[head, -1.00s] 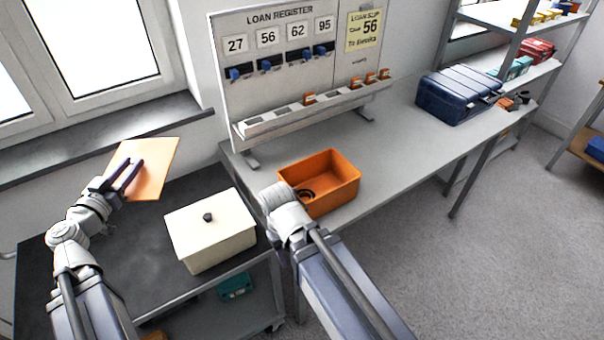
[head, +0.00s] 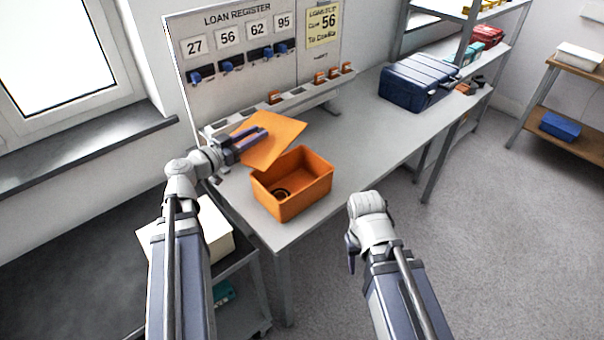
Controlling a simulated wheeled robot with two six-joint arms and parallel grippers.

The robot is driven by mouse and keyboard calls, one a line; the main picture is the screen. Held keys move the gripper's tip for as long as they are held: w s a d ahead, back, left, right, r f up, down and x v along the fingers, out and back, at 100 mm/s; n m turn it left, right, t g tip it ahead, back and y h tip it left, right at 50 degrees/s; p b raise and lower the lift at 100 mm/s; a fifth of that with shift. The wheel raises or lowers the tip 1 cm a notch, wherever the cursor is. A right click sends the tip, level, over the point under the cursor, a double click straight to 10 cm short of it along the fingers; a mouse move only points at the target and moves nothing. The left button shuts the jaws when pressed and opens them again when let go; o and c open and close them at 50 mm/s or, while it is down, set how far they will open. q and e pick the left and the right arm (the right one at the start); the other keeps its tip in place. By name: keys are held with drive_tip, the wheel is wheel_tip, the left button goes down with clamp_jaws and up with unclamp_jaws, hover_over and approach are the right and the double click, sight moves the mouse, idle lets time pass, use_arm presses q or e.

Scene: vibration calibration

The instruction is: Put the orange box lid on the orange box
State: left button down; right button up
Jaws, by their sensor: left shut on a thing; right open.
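The orange box (head: 292,204) stands open-topped on the near left end of the grey table, with a dark ring-like thing inside it. The flat orange box lid (head: 272,136) is held in my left gripper (head: 250,146), which is shut on its left part. The lid is tilted and above the table, just behind and to the upper left of the box, apart from its opening as far as I can tell. My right gripper (head: 352,252) is open and empty, in front of the table to the right of the box; its fingers are mostly hidden behind its wrist.
A loan register board (head: 245,55) with a slotted rail stands behind the lid. A dark blue case (head: 418,84) sits farther along the grey table (head: 350,150). A cream box (head: 216,236) is on the dark cart at left, partly hidden by my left arm. The table's middle is clear.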

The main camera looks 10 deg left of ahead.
sight(277, 140)
use_arm(q)
drive_tip(key=w+d+f+m+g+h, duration=0.1)
drive_tip(key=d, duration=0.1)
drive_tip(key=w+d+f+m+g+h+b, duration=0.1)
drive_tip(key=d, duration=0.1)
drive_tip(key=w+d+m+g+h+b, duration=0.1)
drive_tip(key=d+h, duration=0.1)
drive_tip(key=shift+w+d+f, duration=0.15)
drive_tip(key=shift+w+f, duration=0.2)
drive_tip(key=shift+f, duration=0.05)
drive_tip(key=shift+d+m+g+h, duration=0.4)
drive_tip(key=shift+d+m, duration=0.05)
drive_tip(key=shift+m, duration=0.05)
wheel_tip(277, 140, down, 10)
drive_tip(key=b, duration=0.9)
drive_tip(key=shift+b, duration=0.4)
use_arm(e)
wheel_tip(277, 140, down, 13)
use_arm(q)
drive_tip(key=shift+s+a, duration=0.1)
drive_tip(key=shift+s, duration=0.05)
drive_tip(key=shift+f+b, duration=0.45)
drive_tip(key=shift+b, duration=0.05)
use_arm(e)
drive_tip(key=shift+f, duration=0.4)
use_arm(q)
drive_tip(key=c, duration=0.6)
unclamp_jaws()
